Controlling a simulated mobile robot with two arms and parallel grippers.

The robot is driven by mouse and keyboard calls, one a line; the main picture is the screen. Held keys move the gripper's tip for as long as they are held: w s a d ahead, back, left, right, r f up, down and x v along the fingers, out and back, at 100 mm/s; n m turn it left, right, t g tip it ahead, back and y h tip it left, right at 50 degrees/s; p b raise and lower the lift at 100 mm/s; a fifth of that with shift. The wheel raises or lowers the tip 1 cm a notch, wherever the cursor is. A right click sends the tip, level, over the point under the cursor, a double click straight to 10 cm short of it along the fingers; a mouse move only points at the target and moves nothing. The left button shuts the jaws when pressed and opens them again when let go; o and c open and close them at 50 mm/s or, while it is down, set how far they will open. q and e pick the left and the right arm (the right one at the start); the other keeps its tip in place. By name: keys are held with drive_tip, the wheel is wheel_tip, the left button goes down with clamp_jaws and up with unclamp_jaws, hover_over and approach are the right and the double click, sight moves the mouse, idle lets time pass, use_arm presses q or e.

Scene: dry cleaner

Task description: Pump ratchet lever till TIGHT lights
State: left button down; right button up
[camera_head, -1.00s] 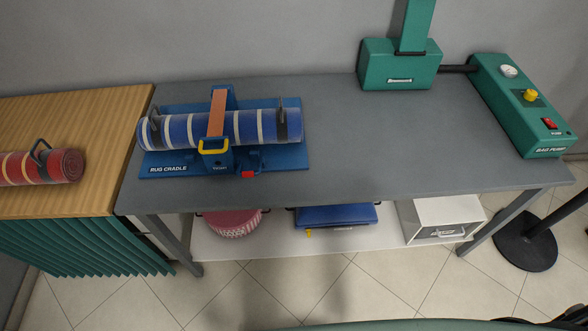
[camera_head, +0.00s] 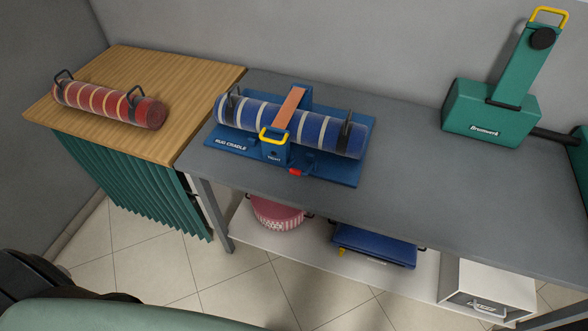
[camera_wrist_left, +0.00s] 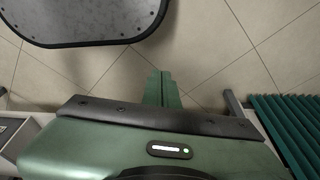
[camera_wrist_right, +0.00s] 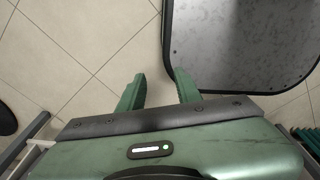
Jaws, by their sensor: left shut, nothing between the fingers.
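In the head view the rug cradle (camera_head: 229,143) is a blue base on the grey table. A rolled blue rug with pale stripes (camera_head: 325,133) lies across it. An orange strap (camera_head: 289,107) passes over the rug, and the ratchet with its yellow lever handle (camera_head: 273,135) sits at the front of the strap. A red tab (camera_head: 295,172) is beside it. A lit TIGHT lamp cannot be made out. My left gripper (camera_wrist_left: 162,78) is shut and empty above the floor. My right gripper (camera_wrist_right: 159,82) has its fingers apart, with nothing between them. Neither gripper is near the cradle.
A wooden table (camera_head: 190,82) holds a rolled red rug (camera_head: 108,104) at left. A green machine (camera_head: 490,112) with a yellow handle stands at the right. The grey tabletop (camera_head: 415,165) right of the cradle is clear. A lower shelf (camera_head: 300,252) holds several things.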

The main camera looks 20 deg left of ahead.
use_arm(q)
drive_tip(key=w+d+r+t+h, duration=0.1)
drive_tip(key=w+d+r+t, duration=0.15)
drive_tip(key=w+r, duration=0.8)
drive_tip(key=w+d+r+t, duration=0.25)
drive_tip(key=w+r, duration=0.55)
drive_tip(key=w, duration=0.5)
drive_tip(key=w+a+r+n+t, duration=0.1)
drive_tip(key=w+r, duration=0.3)
drive_tip(key=r, duration=1.1)
drive_tip(key=w+a+r+n+t+y, duration=0.1)
drive_tip(key=w+r+t, duration=0.3)
drive_tip(key=r, duration=1.1)
drive_tip(key=shift+w+a+r, duration=0.15)
use_arm(e)
drive_tip(key=shift+d+f, duration=0.3)
drive_tip(key=shift+d, duration=0.2)
use_arm(q)
drive_tip(key=shift+w, duration=0.1)
use_arm(e)
drive_tip(key=shift+a, duration=0.1)
